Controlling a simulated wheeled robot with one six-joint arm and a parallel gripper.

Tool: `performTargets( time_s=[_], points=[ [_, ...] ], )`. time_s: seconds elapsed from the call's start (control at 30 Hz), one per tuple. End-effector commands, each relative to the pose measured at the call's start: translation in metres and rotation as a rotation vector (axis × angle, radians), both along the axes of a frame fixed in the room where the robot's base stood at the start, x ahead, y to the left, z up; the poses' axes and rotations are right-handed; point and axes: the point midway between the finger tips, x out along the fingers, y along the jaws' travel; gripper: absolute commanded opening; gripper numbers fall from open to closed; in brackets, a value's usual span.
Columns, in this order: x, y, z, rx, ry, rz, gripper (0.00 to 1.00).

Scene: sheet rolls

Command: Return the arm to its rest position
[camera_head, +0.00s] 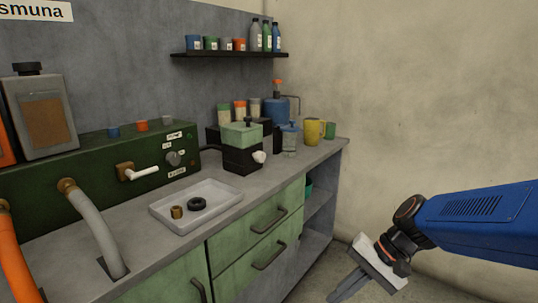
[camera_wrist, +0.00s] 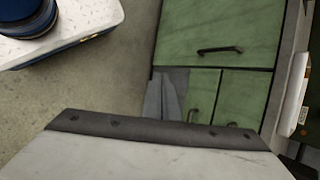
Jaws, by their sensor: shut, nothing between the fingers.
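My gripper (camera_head: 346,287) hangs at the end of my blue arm, at the lower right of the head view. It points down and to the left, in front of the counter and apart from it. Its fingers are together and hold nothing. In the wrist view the fingers (camera_wrist: 161,98) show grey beyond the pale gripper body, against the green cabinet front (camera_wrist: 215,40).
The grey counter (camera_head: 130,262) bears a white tray (camera_head: 222,208) with a brass piece (camera_head: 177,212) and a black ring (camera_head: 197,204). A yellow mug (camera_head: 314,131) stands at the far end. Drawer handles (camera_head: 270,220) stick out. Floor right of the cabinet looks clear.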

Motion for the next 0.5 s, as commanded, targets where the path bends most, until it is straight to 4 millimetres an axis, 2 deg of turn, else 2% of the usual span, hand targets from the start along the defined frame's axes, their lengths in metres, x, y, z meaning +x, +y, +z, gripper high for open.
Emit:
performTargets(
  time_s=[0.2,0.5],
  points=[
    [-0.033,-0.032,0.006,-0.198,-0.163,0.12,0.0],
    [-0.065,-0.083,0.021,-0.481,-0.386,0.263,0.0]
  ],
)
